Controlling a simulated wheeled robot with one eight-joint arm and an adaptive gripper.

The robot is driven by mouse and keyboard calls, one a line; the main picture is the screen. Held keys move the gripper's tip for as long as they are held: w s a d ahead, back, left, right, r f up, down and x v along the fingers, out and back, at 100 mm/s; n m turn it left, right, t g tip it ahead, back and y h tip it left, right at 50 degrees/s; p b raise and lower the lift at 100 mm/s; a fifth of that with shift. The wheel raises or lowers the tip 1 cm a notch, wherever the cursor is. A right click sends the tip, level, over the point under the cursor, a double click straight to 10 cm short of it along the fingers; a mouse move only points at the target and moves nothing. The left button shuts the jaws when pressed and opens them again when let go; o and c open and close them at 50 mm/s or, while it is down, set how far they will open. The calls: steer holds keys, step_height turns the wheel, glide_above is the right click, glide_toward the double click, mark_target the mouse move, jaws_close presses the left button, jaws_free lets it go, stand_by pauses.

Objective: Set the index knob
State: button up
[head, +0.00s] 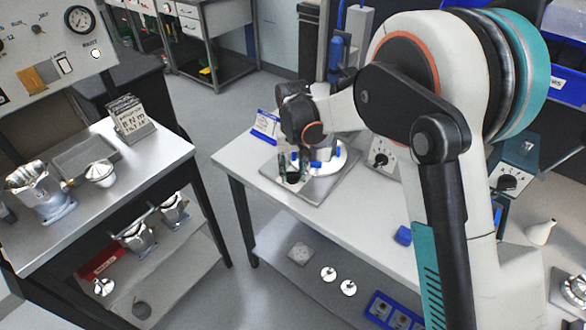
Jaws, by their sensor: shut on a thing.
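My gripper (292,176) points down over a grey metal plate (313,190) on the middle bench. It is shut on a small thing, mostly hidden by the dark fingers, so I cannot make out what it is. A white round part with blue pieces (335,160) stands just right of the fingers. A pale box with a black knob and dial marks (381,158) stands further right, apart from my gripper. A second similar knob (507,183) is on a box at the far right. I cannot tell which is the index knob.
A blue-framed sign (265,126) stands behind the plate. A blue block (403,235) lies on the bench front. The left bench (160,160) holds a tray (85,157), metal housings (45,194) and a card stand (131,121). My arm hides much of the right side.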

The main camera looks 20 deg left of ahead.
mark_target(293, 172)
stand_by(0.4)
steer(key=o, duration=1.1)
step_height(293, 172, up, 12)
steer(key=shift+f, duration=0.1)
